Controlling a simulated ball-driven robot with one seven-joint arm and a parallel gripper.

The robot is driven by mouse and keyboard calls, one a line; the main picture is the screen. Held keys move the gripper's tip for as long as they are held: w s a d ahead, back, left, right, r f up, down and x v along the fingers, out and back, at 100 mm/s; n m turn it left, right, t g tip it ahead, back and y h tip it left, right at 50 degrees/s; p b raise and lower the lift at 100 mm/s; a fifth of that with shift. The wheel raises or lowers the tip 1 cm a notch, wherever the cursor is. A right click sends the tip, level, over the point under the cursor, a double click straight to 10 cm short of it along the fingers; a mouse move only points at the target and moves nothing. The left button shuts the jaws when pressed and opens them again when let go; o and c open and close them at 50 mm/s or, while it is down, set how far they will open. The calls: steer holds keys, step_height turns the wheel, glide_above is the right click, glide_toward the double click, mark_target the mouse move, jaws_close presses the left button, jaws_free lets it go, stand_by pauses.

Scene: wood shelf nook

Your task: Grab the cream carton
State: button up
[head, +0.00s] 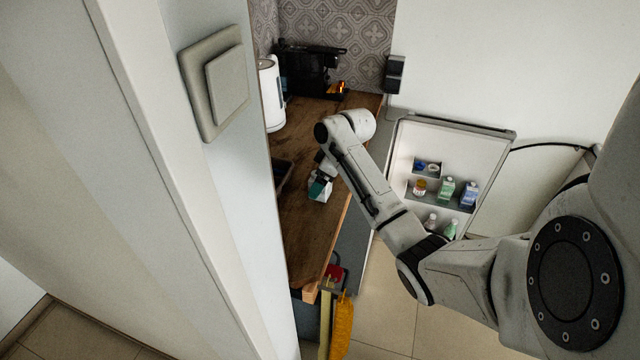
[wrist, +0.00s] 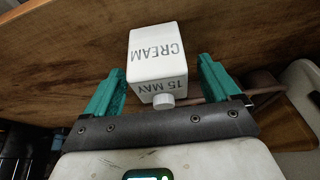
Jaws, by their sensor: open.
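The cream carton (wrist: 155,52) is a white box with "CREAM" and "15 MAY" printed on it and a white round cap. In the wrist view it stands between the two green fingers of my gripper (wrist: 162,88), with a gap on each side. My gripper is open and the carton is not clamped. In the head view the carton (head: 321,190) shows as a small white shape on the wooden counter (head: 310,235), and my gripper (head: 319,180) is right at it, partly hidden by my arm.
An open fridge door (head: 455,145) with several cartons and bottles stands right of the counter. A white kettle (head: 271,95) and a black coffee machine (head: 312,68) are at the back. A pale wall edge with a switch (head: 222,85) stands left. A yellow cloth (head: 342,325) hangs in front.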

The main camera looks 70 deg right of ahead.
steer(key=shift+w+f, duration=0.2)
steer(key=shift+f, duration=0.35)
steer(key=c, duration=1.2)
